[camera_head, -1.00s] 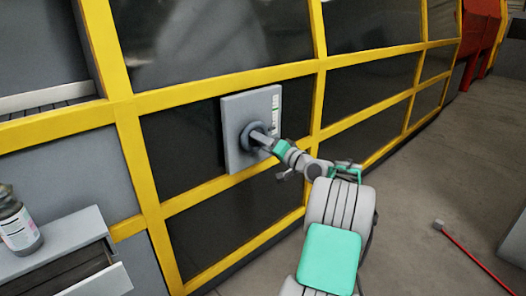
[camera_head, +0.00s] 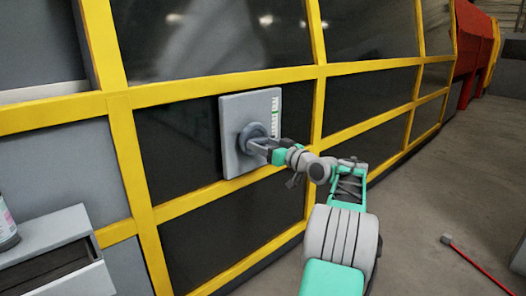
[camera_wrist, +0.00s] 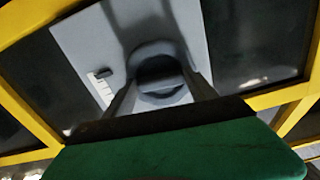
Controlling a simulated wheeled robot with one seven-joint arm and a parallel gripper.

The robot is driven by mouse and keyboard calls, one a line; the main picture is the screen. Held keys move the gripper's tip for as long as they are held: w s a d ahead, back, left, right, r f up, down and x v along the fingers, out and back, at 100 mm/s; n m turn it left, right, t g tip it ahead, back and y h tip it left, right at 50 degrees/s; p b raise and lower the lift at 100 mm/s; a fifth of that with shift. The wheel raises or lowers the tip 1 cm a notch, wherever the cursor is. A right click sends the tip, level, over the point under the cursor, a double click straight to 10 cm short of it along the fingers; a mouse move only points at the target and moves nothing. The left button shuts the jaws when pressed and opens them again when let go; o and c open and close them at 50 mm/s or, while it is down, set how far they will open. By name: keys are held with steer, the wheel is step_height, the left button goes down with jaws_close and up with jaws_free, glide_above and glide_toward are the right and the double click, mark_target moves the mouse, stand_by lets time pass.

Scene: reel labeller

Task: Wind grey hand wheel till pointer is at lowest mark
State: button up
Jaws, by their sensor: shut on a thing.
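The grey hand wheel (camera_head: 249,133) sits on a light grey panel (camera_head: 235,109) fixed to the yellow-framed wall. My gripper (camera_head: 258,147) is shut on the wheel, its fingers at the rim. In the wrist view, the round wheel (camera_wrist: 158,68) lies between the two dark fingers of my gripper (camera_wrist: 160,90). A white scale strip (camera_head: 274,112) with dark marks runs upright along the panel's right side. It also shows in the wrist view (camera_wrist: 103,89), with a small dark block, perhaps the pointer, by one end. The exact pointer reading is too small to tell.
Yellow frame bars (camera_head: 215,84) and dark glass panes surround the panel. A grey drawer unit (camera_head: 50,235) and a partly cut-off bottle (camera_head: 6,225) stand at lower left. A red rod (camera_head: 480,265) lies on the open floor at right.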

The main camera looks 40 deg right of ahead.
steer(key=shift+n, duration=0.3)
steer(key=o, duration=1.4)
steer(key=shift+c, duration=0.2)
steer(key=s+p, duration=0.1)
steer(key=s, duration=0.6)
steer(key=shift+s+p, duration=0.35)
steer(key=shift+s, duration=0.05)
